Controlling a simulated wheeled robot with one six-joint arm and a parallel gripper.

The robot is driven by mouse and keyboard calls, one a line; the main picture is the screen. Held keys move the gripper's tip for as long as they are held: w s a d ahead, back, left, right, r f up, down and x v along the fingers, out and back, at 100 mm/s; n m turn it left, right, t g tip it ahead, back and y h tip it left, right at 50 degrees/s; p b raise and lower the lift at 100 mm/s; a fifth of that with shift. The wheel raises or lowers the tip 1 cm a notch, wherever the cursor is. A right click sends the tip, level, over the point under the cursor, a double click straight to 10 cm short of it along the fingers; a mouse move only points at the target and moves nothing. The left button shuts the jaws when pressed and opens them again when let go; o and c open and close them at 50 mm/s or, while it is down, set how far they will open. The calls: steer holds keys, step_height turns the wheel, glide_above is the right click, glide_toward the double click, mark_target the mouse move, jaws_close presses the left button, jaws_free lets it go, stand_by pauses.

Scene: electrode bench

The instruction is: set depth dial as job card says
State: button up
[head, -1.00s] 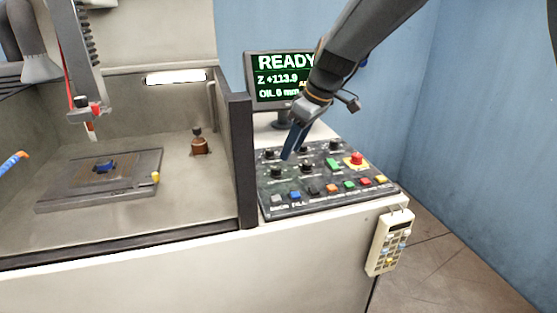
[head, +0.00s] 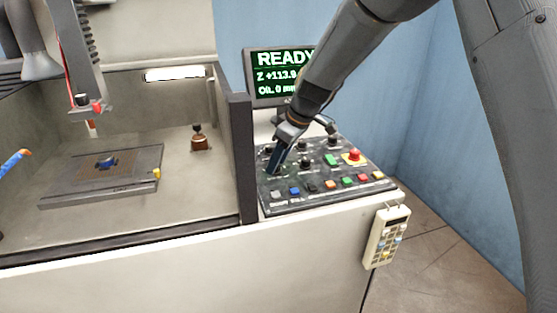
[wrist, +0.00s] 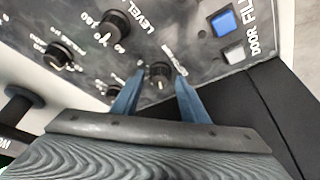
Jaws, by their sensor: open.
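In the wrist view a small black dial (wrist: 160,72) with a pale pointer mark sits between the fingertips of my gripper (wrist: 160,82). Its label is upside down and too blurred to read surely. The two blue fingers are open, one on each side of the dial; I cannot tell whether they touch it. In the head view my gripper (head: 274,171) points down at the left side of the control panel (head: 318,201) and hides that dial. A larger black knob (wrist: 117,25) marked LEVEL and another black knob (wrist: 58,54) lie nearby. I see no job card.
A screen (head: 268,75) behind the panel reads READY and Z +113.9. Coloured buttons and a red stop button (head: 354,155) fill the panel's front and right. A hand pendant (head: 387,238) hangs at the front right. A dark tank wall (head: 240,160) stands close on the left.

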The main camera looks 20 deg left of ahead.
jaws_close()
steer(key=shift+m, duration=0.4)
steer(key=shift+s+r+m+t+h+p, duration=0.15)
steer(key=shift+m+t+p, duration=0.15)
steer(key=shift+m, duration=0.3)
steer(key=shift+s+m+t+h+p, duration=0.15)
steer(key=shift+m+t+p, duration=0.15)
steer(key=shift+m, duration=0.3)
steer(key=shift+w+a+m+t+p, duration=0.1)
steer(key=shift+m+t+p, duration=0.4)
steer(key=shift+m+p, duration=0.8)
jaws_free()
